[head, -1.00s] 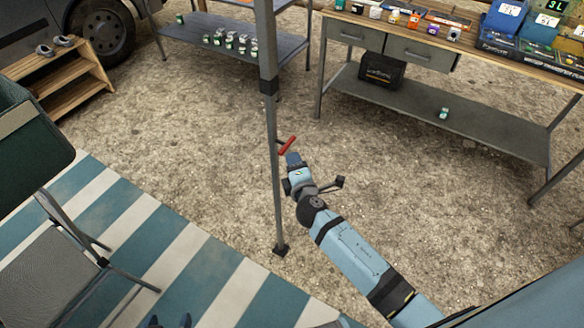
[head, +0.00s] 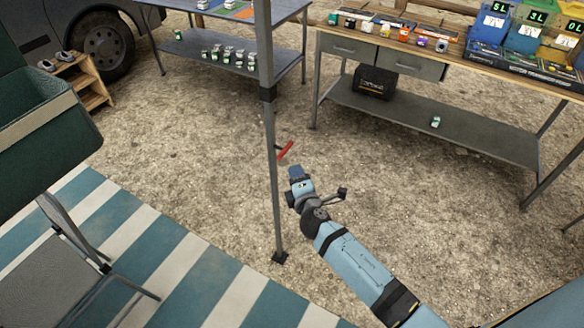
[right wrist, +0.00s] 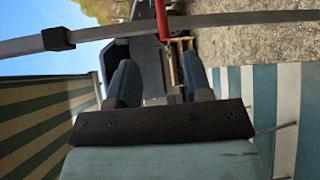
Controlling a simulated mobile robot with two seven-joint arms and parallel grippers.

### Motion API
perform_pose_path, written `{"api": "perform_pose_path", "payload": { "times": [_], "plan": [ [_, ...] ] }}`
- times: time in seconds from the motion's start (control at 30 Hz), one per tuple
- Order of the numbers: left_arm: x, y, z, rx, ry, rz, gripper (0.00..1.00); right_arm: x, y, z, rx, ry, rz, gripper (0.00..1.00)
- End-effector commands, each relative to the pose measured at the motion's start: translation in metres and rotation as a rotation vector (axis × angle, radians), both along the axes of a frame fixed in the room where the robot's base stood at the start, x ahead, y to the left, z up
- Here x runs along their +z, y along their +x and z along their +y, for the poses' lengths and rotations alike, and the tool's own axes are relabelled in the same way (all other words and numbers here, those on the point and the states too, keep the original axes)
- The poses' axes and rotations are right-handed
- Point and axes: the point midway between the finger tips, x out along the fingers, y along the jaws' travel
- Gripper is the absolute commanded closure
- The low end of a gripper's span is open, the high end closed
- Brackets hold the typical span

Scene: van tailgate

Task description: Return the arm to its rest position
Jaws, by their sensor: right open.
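My right arm (head: 355,267) is light blue with dark joints and reaches in from the lower right. Its gripper (head: 296,170) is open and empty, just right of a thin grey upright pole (head: 271,160). A red crank handle (head: 286,149) sticks out from the pole just beyond the fingertips. In the right wrist view, the two fingers (right wrist: 159,80) stand apart with nothing between them up close. The red handle (right wrist: 162,20) shows past their tips, with the pole (right wrist: 210,21) crossing the top. My left gripper is out of view.
A workbench (head: 440,118) with bins and small containers stands at the back right. A grey shelf table (head: 190,50) stands at the back left. A folding chair (head: 40,270) and striped mat (head: 165,265) lie left. Gravel between is open.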

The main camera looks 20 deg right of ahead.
Motion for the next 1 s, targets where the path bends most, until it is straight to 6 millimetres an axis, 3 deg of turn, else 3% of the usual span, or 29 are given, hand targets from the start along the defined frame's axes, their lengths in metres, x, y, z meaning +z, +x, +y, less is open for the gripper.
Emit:
{"api": "perform_pose_path", "payload": {
  "times": [0.23, 0.33, 0.47, 0.53, 0.7, 0.83, 1.0],
  "plan": [
    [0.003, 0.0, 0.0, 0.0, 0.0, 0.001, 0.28, 0.0, -0.004, 0.0, 0.0, 0.021, 0.007, 0.55],
    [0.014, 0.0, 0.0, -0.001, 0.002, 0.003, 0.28, -0.004, -0.027, 0.0, -0.006, 0.14, 0.049, 0.55],
    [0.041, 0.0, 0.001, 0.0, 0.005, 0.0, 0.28, -0.009, -0.089, 0.004, -0.038, 0.477, 0.157, 0.55],
    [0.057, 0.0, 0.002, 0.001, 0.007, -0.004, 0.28, -0.009, -0.13, 0.007, -0.074, 0.701, 0.225, 0.55],
    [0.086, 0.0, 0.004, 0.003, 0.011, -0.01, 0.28, 0.004, -0.217, 0.018, -0.191, 1.189, 0.364, 0.55],
    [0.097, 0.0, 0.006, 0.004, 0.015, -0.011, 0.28, 0.017, -0.258, 0.024, -0.269, 1.439, 0.426, 0.55],
    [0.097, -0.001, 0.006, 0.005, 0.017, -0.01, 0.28, 0.023, -0.277, 0.027, -0.313, 1.568, 0.455, 0.55]
  ]
}}
